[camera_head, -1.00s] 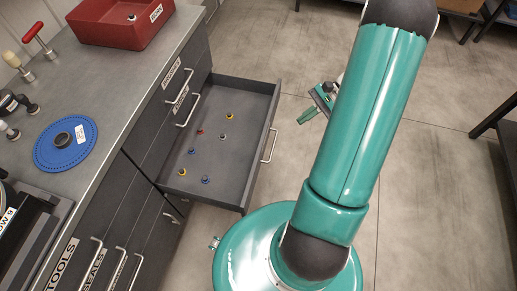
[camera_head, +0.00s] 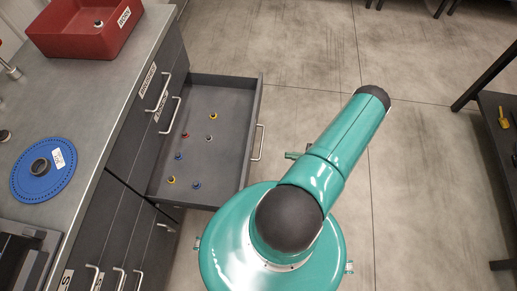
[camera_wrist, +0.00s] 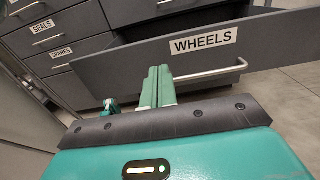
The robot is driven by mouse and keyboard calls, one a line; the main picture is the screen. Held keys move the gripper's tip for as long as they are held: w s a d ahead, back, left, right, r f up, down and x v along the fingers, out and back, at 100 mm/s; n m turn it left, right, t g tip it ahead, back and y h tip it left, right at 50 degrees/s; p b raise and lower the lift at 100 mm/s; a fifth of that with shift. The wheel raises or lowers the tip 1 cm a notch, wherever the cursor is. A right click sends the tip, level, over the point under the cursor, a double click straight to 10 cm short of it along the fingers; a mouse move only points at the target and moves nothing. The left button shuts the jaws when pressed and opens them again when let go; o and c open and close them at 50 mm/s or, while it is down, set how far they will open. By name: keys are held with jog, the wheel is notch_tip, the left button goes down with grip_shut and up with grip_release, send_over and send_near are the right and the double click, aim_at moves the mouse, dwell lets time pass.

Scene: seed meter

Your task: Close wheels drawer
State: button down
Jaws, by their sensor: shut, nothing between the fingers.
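The wheels drawer (camera_head: 220,170) is pulled well out of the grey cabinet in the head view, with several small coloured wheels lying inside. In the wrist view its grey front (camera_wrist: 125,57) bears the WHEELS label (camera_wrist: 203,41) and a bar handle (camera_wrist: 212,73). My gripper (camera_wrist: 158,72) is shut and empty. Its fingertips point at the drawer front, left of the handle and below the label. I cannot tell whether they touch it. In the head view my arm mostly hides the gripper, low beside the drawer's outer side.
Other drawers, including SEALS (camera_wrist: 43,26) and SPARES (camera_wrist: 61,51), are shut. A red bin (camera_head: 85,28) and a blue disc (camera_head: 43,171) sit on the counter. A dark shelf (camera_head: 495,140) stands at right. The floor (camera_head: 310,60) beyond the drawer is clear.

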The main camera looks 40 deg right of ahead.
jog(key=x, duration=1.4)
jog(key=shift+a, duration=0.1)
